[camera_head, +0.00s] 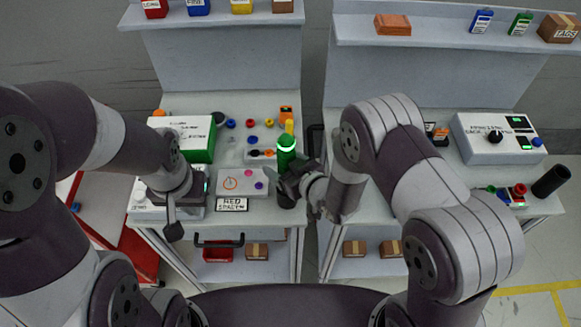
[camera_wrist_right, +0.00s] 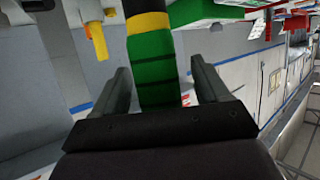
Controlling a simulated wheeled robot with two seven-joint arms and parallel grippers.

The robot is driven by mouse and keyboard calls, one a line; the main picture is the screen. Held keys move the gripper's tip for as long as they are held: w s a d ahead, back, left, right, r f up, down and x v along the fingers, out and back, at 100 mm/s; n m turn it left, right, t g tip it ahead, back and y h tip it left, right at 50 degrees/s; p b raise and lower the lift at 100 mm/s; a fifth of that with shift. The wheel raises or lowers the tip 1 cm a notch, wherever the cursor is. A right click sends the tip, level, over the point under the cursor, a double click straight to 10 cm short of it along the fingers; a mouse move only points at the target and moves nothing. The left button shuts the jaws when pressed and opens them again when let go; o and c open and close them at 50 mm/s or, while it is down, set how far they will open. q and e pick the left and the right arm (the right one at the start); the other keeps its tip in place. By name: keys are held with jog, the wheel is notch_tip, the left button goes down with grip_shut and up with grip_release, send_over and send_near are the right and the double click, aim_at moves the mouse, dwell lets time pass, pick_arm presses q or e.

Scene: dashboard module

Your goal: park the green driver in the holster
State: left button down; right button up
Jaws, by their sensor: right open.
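The green driver (camera_head: 287,146) stands roughly upright near the right edge of the left bench. A dark cylinder (camera_head: 287,201), which looks like the holster, shows directly below it; how deep the driver sits in it is hidden. My right gripper (camera_head: 287,182) is at the driver's lower part. In the right wrist view the green driver (camera_wrist_right: 153,65), with a yellow band, stands between the fingers of my right gripper (camera_wrist_right: 157,85), which are open with gaps on both sides. My left gripper (camera_head: 173,228) hangs over the left bench's front, far from the driver; its jaws are unclear.
A yellow object (camera_wrist_right: 97,38) is close by in the wrist view. A dark cylinder (camera_head: 551,181) stands on the right bench; a gap separates the benches.

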jog(key=b+v, duration=0.2)
jog(key=v, duration=1)
jog(key=s+d+f+m+g+h, duration=0.3)
jog(key=s+d+f+g+h, duration=0.3)
jog(key=d, duration=0.4)
notch_tip(320, 180, up, 10)
jog(key=s+d+m+g+h, duration=0.1)
jog(key=d+m+g+h, duration=0.1)
jog(key=m+g, duration=0.1)
jog(key=shift+s+d+f+m+g+b, duration=0.2)
jog(key=shift+s+m+g+b, duration=0.15)
jog(key=shift+m, duration=0.25)
jog(key=shift+s, duration=0.1)
